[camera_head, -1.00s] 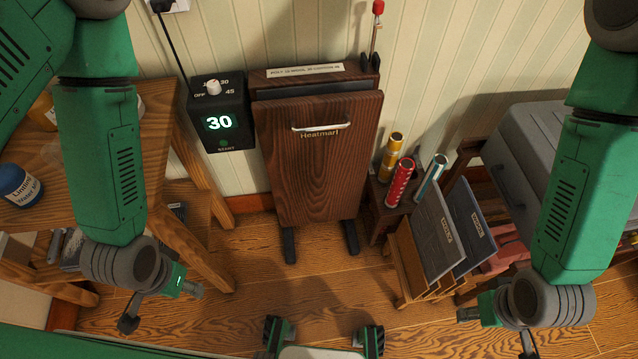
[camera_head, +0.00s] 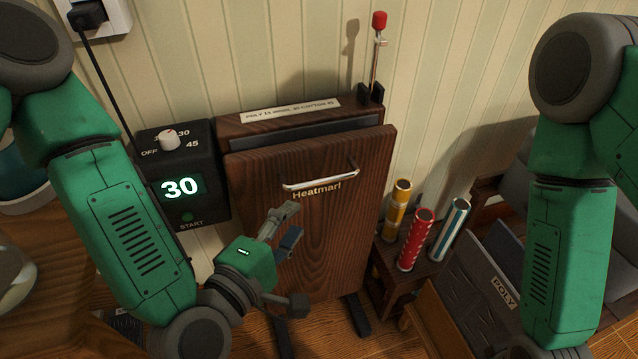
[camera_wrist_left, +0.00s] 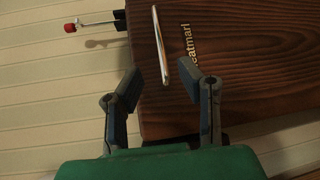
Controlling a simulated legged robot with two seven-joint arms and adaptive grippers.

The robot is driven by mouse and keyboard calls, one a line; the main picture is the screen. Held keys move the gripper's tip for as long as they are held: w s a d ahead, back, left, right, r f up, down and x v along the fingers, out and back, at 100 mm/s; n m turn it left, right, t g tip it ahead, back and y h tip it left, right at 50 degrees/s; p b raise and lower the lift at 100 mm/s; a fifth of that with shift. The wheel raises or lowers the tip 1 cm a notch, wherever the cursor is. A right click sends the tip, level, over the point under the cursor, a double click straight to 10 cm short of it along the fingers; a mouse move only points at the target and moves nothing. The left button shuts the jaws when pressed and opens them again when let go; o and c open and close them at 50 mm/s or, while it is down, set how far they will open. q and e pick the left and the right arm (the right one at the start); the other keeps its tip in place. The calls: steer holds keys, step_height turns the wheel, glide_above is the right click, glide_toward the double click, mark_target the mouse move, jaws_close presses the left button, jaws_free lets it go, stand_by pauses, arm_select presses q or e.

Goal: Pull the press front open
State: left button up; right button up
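The press is a dark wooden cabinet with a front panel (camera_head: 335,235) lettered "Heatmarl". The panel leans out slightly at its top, with a dark gap behind it. A silver bar handle (camera_head: 320,178) runs across the upper panel; the handle also shows in the left wrist view (camera_wrist_left: 160,45). My left gripper (camera_head: 292,258) is in front of the panel, below and left of the handle. In the left wrist view my left gripper (camera_wrist_left: 155,85) has its fingers spread, with the handle ahead between them and apart from them. My right gripper is out of view; only my right arm shows.
A black timer box (camera_head: 182,185) reading 30 is at the press's left. A red-tipped lever (camera_head: 377,55) rises at its top right. Yellow, red (camera_head: 415,240) and blue striped tubes stand to the right, near a rack with grey boards (camera_head: 480,275).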

mark_target(330, 177)
arm_select(q)
steer(key=b+x, duration=0.2)
steer(key=x, duration=1.1)
steer(key=shift+d+b, duration=0.2)
steer(key=shift+b, duration=0.1)
steer(key=shift+a, duration=0.95)
jaws_close()
steer(key=shift+d, duration=0.1)
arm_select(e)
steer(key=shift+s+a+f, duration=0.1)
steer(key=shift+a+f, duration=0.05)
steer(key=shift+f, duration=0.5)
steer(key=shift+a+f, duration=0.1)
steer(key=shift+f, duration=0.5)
